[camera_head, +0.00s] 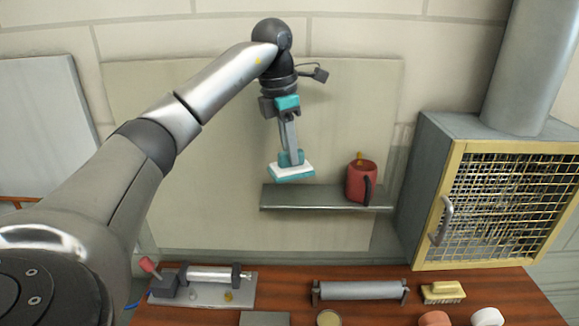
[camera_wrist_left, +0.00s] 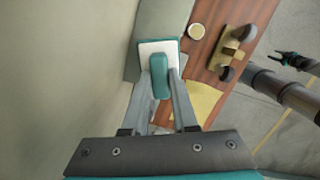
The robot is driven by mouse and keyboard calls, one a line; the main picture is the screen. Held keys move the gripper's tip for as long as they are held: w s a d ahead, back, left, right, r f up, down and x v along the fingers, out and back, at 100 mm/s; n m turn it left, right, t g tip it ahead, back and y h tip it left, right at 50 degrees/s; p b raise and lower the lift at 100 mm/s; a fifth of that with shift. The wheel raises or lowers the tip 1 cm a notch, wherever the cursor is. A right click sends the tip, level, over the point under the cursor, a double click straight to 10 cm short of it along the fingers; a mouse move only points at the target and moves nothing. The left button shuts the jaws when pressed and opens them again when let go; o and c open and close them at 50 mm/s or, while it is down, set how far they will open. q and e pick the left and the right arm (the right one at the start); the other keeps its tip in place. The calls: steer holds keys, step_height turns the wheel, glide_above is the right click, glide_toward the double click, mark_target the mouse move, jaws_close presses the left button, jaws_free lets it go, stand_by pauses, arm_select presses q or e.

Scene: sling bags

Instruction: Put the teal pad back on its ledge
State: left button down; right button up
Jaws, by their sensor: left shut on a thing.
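The teal pad (camera_head: 292,173) has a white top plate, a teal edge and a teal upright grip. My left gripper (camera_head: 291,152) is shut on that grip, fingers pointing down, and holds the pad nearly level. The grip and white plate also show between the fingers in the left wrist view (camera_wrist_left: 159,76). The grey ledge (camera_head: 325,198) sticks out from the wall panel. The pad appears over or just in front of its left part; I cannot tell whether they touch. A dark gripper, apparently my right one (camera_wrist_left: 290,58), shows small at the right of the wrist view.
A red mug (camera_head: 361,182) stands on the ledge's right part. A yellow-framed mesh cabinet (camera_head: 495,205) is to the right. Below, the wooden bench (camera_head: 275,284) holds a clamp-like tool (camera_head: 205,288), a roller (camera_head: 360,290), a brush (camera_head: 443,292) and small round pots.

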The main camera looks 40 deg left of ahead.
mark_target(289, 169)
arm_select(q)
steer(key=shift+w+a+f+p, duration=0.15)
steer(key=shift+w+a+f, duration=0.2)
steer(key=shift+f, duration=0.2)
steer(key=shift+w+a+f+p, duration=0.2)
steer(key=shift+w+f, duration=0.1)
steer(key=shift+f, duration=2.15)
steer(key=shift+w+a+f+p, duration=0.1)
steer(key=shift+a+f+p, duration=0.05)
steer(key=shift+f+p, duration=0.35)
steer(key=shift+f, duration=0.15)
steer(key=c, duration=0.7)
jaws_free()
steer(key=r, duration=0.4)
steer(key=s+r, duration=0.1)
steer(key=r, duration=0.7)
steer(key=shift+s+a+r, duration=0.1)
steer(key=shift+s+a, duration=0.2)
steer(key=shift+a, duration=0.05)
